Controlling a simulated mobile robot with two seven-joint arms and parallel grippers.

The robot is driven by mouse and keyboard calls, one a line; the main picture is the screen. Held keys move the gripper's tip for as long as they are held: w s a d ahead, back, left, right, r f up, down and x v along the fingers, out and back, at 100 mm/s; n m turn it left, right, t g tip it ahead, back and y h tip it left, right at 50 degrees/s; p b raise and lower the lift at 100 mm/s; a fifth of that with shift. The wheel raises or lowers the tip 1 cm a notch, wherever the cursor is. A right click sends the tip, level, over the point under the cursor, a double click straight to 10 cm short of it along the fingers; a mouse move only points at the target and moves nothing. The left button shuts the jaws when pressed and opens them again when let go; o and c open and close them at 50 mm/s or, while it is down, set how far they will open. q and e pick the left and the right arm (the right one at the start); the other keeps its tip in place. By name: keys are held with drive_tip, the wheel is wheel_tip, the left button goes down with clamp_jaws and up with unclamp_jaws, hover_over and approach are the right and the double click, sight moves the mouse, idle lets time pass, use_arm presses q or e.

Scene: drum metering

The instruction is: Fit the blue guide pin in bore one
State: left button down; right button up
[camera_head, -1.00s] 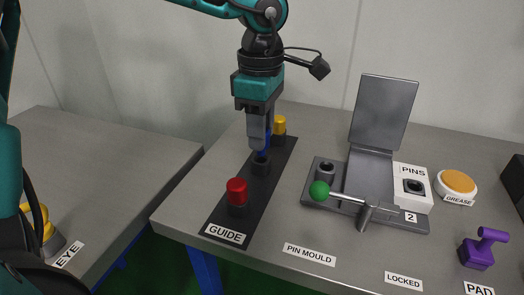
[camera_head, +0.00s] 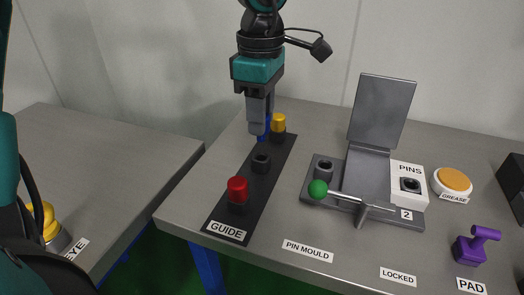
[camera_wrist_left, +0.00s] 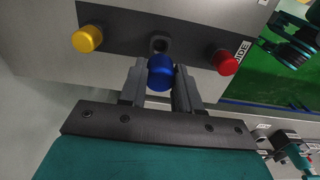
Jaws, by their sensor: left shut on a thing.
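My left gripper (camera_head: 259,125) is shut on the blue guide pin (camera_head: 266,132), which mostly hides behind the fingers in the head view. The pin hangs above the black guide rack (camera_head: 224,216), clear of its empty middle socket (camera_head: 261,160). In the left wrist view the blue pin (camera_wrist_left: 160,72) sits between the fingers, with the empty socket (camera_wrist_left: 160,44) just beyond it. The pin mould (camera_head: 337,198) stands to the right, with a round bore (camera_head: 323,166) at its left end and a "2" label at its right.
Red (camera_head: 237,189) and yellow (camera_head: 278,122) pins stand in the rack's end sockets. The mould's grey lid (camera_head: 382,110) is raised. A green-knobbed lever (camera_head: 318,189) crosses the mould's front. The PINS block (camera_head: 408,170), grease pad (camera_head: 455,180) and purple pad (camera_head: 474,246) stand further right.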

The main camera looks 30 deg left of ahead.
use_arm(q)
drive_tip(key=shift+r+p, duration=1.3)
drive_tip(key=shift+r, duration=0.75)
